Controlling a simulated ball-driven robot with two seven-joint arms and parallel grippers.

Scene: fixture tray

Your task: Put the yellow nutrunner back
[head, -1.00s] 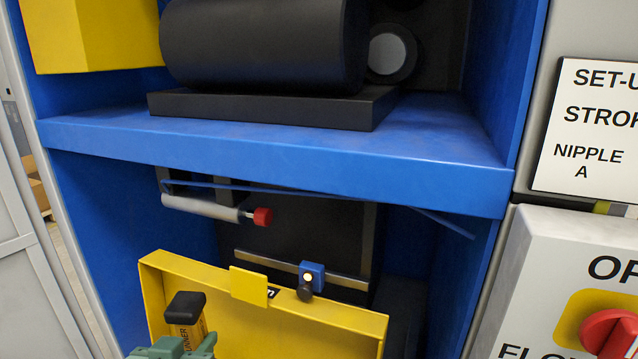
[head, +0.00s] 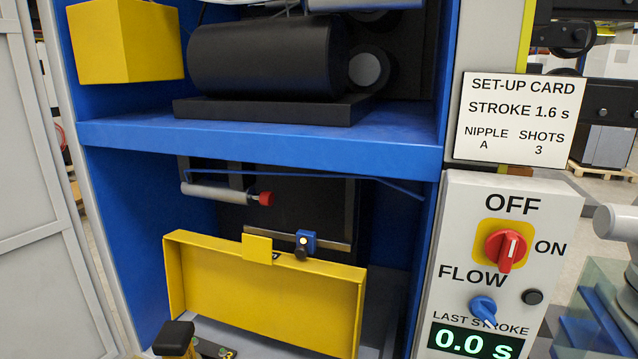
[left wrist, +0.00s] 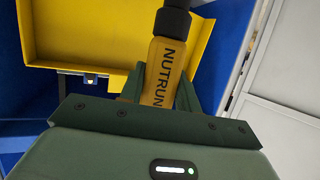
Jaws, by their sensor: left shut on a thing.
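The yellow nutrunner (left wrist: 160,72), with a black end and lettering on its side, is held between the green fingers of my left gripper (left wrist: 159,88) in the left wrist view. The gripper is shut on it. In the head view only the nutrunner's black end (head: 174,334) and a little yellow show at the bottom edge, in front of the yellow tray (head: 265,300) and apart from it as far as I can tell. The tray stands upright in the blue cabinet's lower bay and also shows in the left wrist view (left wrist: 80,35). My right gripper is not in view.
A blue shelf (head: 270,143) spans above the bay, with a black cylinder on a base (head: 265,65) and a yellow box (head: 125,42). A grey rod with a red tip (head: 215,194) hangs beneath. A control panel (head: 570,200) stands right, under a set-up card (head: 520,118).

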